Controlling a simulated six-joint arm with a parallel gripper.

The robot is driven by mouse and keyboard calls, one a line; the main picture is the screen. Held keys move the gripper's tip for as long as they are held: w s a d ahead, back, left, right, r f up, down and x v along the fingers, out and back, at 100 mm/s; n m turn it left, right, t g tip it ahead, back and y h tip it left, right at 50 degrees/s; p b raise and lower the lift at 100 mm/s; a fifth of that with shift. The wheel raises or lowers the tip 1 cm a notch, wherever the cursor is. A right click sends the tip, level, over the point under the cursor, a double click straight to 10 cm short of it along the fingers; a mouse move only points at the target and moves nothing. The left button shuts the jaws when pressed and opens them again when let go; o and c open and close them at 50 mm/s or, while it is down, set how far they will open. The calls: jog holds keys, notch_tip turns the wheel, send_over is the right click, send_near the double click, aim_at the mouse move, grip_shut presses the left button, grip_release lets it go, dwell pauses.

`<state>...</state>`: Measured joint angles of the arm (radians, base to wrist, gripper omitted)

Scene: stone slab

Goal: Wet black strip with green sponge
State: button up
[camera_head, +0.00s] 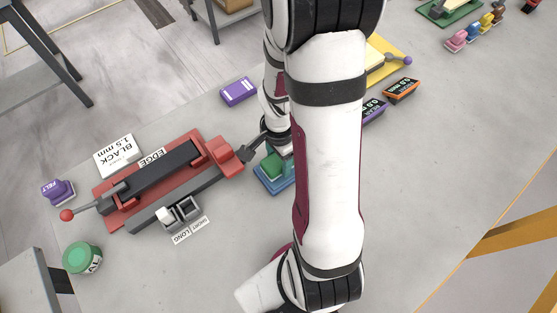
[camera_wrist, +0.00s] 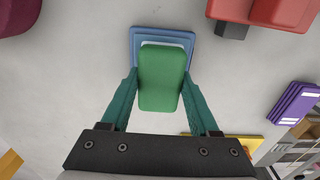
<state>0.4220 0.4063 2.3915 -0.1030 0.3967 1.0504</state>
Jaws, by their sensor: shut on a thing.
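The green sponge (camera_wrist: 162,78) is between the two teal fingers of my gripper (camera_wrist: 159,84) in the wrist view. The fingers are shut on its sides. It overlaps the blue tray (camera_wrist: 136,40); I cannot tell whether it rests in it or is just above. In the head view, the sponge (camera_head: 271,166) and tray (camera_head: 268,186) show beside my arm, which hides part of them. A long black strip (camera_head: 150,180) lies in a red fixture (camera_head: 212,180) to the left of the tray. A corner of red block (camera_wrist: 262,10) shows at the top of the wrist view.
A purple block (camera_head: 239,92) lies behind the fixture. A white "BLACK 1.5 mm" card (camera_head: 116,155), a purple felt block (camera_head: 59,192) and a green-lidded jar (camera_head: 82,257) are at left. A lever with a red knob (camera_head: 67,215) sticks out leftward.

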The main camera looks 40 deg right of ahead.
aim_at(278, 159)
jog(key=shift+r, duration=2.7)
jog(key=w+a+r+n, duration=0.5)
jog(key=a+r+n, duration=0.1)
jog(key=r+n, duration=0.3)
jog(key=w+a+r+n, duration=0.5)
jog(key=r+n, duration=0.4)
jog(key=r, duration=0.1)
jog(key=shift+w+a+f+n, duration=1.3)
jog(key=shift+a+f, duration=1.65)
jog(key=shift+f, duration=0.75)
jog(key=shift+w+a+f+n, duration=1.25)
jog(key=shift+a+f, duration=1.65)
jog(key=shift+f, duration=0.8)
jog(key=shift+w+a+f+n, duration=1.15)
jog(key=shift+a+f+n, duration=0.3)
jog(key=shift+a+f, duration=1.9)
jog(key=shift+d+f, duration=0.25)
jog(key=shift+f, duration=0.2)
jog(key=shift+d+f, duration=0.2)
jog(key=shift+f, duration=0.25)
